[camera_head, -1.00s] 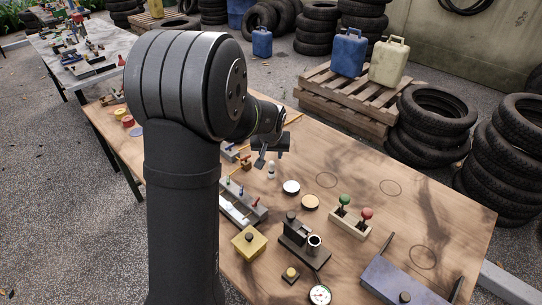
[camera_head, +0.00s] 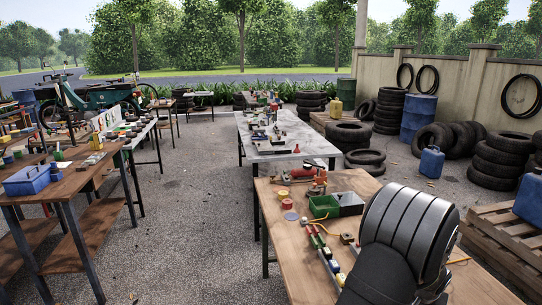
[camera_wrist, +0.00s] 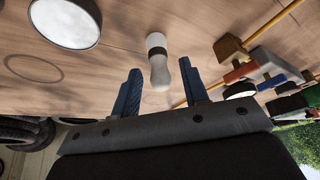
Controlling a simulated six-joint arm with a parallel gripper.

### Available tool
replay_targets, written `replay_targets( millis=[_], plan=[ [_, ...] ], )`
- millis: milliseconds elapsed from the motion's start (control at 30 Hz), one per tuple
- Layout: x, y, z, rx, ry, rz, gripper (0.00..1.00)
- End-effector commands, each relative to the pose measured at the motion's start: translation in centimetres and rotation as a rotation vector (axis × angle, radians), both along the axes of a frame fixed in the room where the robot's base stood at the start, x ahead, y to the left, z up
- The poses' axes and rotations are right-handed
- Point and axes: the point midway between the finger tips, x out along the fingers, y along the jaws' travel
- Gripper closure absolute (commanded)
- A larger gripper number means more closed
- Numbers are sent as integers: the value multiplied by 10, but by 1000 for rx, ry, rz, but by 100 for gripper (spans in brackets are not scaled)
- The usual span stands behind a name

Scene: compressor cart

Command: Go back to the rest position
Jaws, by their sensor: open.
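My gripper (camera_wrist: 160,95) shows in the wrist view with its two blue fingers spread apart and nothing between them. A small bottle-like thing with a grey top and whitish body (camera_wrist: 158,62) stands on the wooden table (camera_wrist: 110,75) just beyond the fingertips, apart from them. In the head view my dark arm covers part of the same table (camera_head: 345,182), and my gripper is out of sight there.
A round white-topped disc (camera_wrist: 68,20) lies at the upper left of the wrist view. The head view shows a green bin (camera_head: 323,207), a white table (camera_head: 315,143) behind and a wooden pallet (camera_head: 505,225) at right.

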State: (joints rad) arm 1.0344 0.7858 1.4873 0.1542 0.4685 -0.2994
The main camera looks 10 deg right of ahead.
Motion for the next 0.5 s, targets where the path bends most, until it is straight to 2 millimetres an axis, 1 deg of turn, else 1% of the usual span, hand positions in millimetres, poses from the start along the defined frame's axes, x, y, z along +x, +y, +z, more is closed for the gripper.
replay_targets(
  millis=[33, 200, 300, 500],
  plan=[
    [2, -2, -9, 2, 1, 0, 59],
    [8, -8, -31, 2, 1, -1, 59],
    [8, -9, -14, -3, -2, 1, 59],
    [7, -8, -4, -1, -1, 0, 59]
  ],
)
